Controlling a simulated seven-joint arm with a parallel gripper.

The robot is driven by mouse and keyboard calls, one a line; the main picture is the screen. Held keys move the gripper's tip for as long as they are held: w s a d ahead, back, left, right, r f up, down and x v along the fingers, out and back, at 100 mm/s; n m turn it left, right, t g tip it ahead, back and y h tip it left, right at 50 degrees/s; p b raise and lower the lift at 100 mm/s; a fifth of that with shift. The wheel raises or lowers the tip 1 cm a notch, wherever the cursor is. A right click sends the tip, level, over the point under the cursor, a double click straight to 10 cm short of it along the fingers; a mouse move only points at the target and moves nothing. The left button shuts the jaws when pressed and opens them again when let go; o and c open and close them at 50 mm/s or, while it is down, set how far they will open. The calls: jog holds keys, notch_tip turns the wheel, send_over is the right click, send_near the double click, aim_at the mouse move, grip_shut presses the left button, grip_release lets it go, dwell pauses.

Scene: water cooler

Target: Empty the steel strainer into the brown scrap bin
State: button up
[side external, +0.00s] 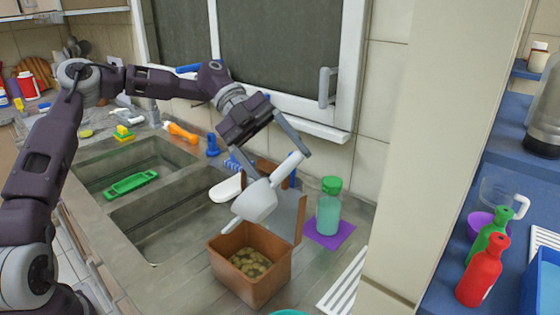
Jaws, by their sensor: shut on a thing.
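My gripper (284,165) is shut on the handle of a pale grey strainer (254,203). The strainer hangs tilted above the brown scrap bin (238,281), its lower end pointing down and left over the bin's back left rim. The inside of the strainer is turned away, so I cannot tell whether anything is in it. The bin stands open on the counter, with its lid raised at the back right. Lumpy brownish-green scraps (250,262) lie in the bin. The strainer and the bin look apart.
A green-capped soap bottle (329,210) stands on a purple mat (328,237) right of the bin. Two sink basins (165,225) lie to the left, one with a green tray (130,185). A white dish (226,189) sits behind the bin. A wall edge (420,150) stands at right.

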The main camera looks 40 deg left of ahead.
jog(key=shift+a+h, duration=0.25)
jog(key=shift+h, duration=0.05)
jog(key=shift+a+h, duration=0.15)
jog(key=shift+h, duration=0.15)
jog(key=shift+a, duration=0.1)
dwell(0.6)
jog(key=shift+a+f+h, duration=0.1)
jog(key=shift+a+h, duration=0.15)
jog(key=shift+h, duration=0.05)
dwell(0.3)
jog(key=shift+a+h, duration=0.3)
jog(key=shift+h, duration=0.1)
jog(key=shift+a+f, duration=0.1)
jog(key=shift+a, duration=0.05)
jog(key=shift+a+h, duration=0.2)
jog(key=shift+h, duration=0.2)
jog(key=shift+f, duration=0.1)
